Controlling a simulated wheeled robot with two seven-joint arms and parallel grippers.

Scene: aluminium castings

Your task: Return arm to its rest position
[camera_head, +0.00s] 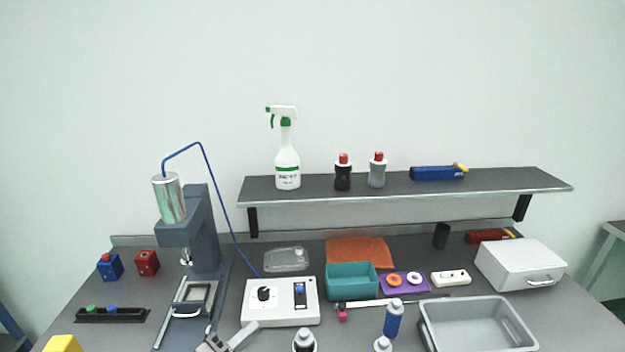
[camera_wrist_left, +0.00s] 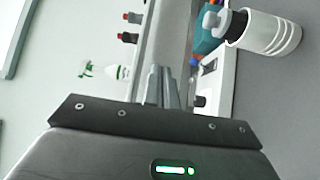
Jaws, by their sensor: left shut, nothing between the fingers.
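My left gripper (camera_head: 246,332) shows at the bottom edge of the head view, left of centre, in front of the white control box. In the left wrist view its two grey fingers (camera_wrist_left: 161,82) are together with nothing between them. Most of my left arm is outside the head view. My right gripper is not in view.
The white control box (camera_head: 280,302) and drill press (camera_head: 196,250) stand near the left gripper. Right of it are a white-capped bottle (camera_head: 304,341), a blue bottle (camera_head: 393,320), a teal bin (camera_head: 352,281) and a grey tray (camera_head: 428,326). A shelf (camera_head: 400,188) runs behind.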

